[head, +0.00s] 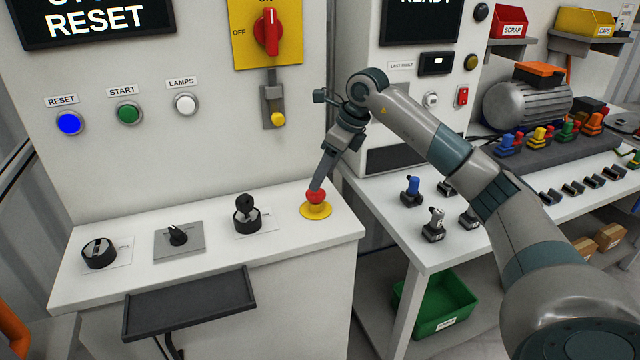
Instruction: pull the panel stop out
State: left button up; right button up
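The panel stop (316,197) is a red mushroom button on a round yellow base (316,211). It sits at the right end of the white console's sloping top. My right arm comes in from the right, and my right gripper (318,184) points down at the red button with its fingertips at the button's top. The fingers overlap in this view, so I cannot tell whether they are open or shut on it. They hide part of the button's upper side. My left gripper is not in view.
A red rotary switch (267,32) is above. A bench (385,200) with connectors stands right.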

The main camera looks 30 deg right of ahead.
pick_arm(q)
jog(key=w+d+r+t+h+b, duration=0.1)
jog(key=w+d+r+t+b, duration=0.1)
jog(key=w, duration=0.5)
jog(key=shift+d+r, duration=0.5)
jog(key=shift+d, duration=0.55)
pick_arm(e)
jog(key=v, duration=1.3)
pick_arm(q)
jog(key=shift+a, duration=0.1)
